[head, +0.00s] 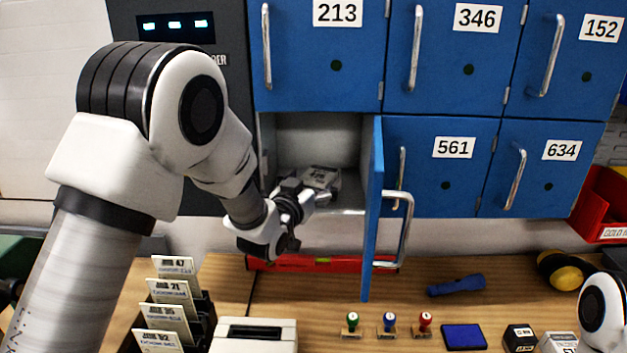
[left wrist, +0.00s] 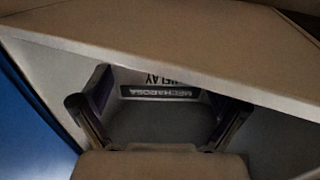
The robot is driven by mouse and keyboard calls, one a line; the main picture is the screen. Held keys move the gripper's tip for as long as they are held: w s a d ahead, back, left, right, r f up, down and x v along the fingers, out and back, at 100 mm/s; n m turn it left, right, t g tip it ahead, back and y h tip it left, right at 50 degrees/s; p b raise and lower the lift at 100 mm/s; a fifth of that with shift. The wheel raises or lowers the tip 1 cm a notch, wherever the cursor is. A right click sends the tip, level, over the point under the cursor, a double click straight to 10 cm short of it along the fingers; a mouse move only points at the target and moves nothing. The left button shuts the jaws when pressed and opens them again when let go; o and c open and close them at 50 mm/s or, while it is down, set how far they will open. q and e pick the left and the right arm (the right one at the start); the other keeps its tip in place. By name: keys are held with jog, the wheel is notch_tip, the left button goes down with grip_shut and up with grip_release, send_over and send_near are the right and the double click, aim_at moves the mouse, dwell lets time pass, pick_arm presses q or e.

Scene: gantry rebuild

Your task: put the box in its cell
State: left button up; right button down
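The box (head: 321,178) is pale with a printed label and sits inside the open lower-left cell (head: 350,150). My left gripper (head: 306,192) reaches in through the cell's opening from the left. In the left wrist view the box (left wrist: 160,92) shows a label reading "MECHAROSA" and "RELAY", between the two fingers (left wrist: 158,115). The fingers lie against its sides and look shut on it. Whether the box touches the cell floor is hard to tell. The blue cell door (head: 372,230) stands open to the right, its number hidden. My right gripper is out of view.
Shut blue doors 213 (head: 320,60), 561 (head: 430,180) and 634 (head: 540,180) surround the cell. Below are a red level (head: 330,265), a blue flashlight (head: 456,286), several stamps, an ink pad (head: 464,337) and a card rack (head: 165,320). A red bin (head: 605,205) is at right.

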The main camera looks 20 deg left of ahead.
pick_arm(q)
jog(key=shift+w+f, duration=0.2)
jog(key=shift+w, duration=0.05)
jog(key=shift+s+b, duration=0.3)
jog(key=shift+s, duration=0.05)
jog(key=s+a+b, duration=0.1)
jog(key=s+b, duration=0.3)
jog(key=s, duration=0.7)
jog(key=shift+s+a+r, duration=0.15)
jog(key=shift+s, duration=0.1)
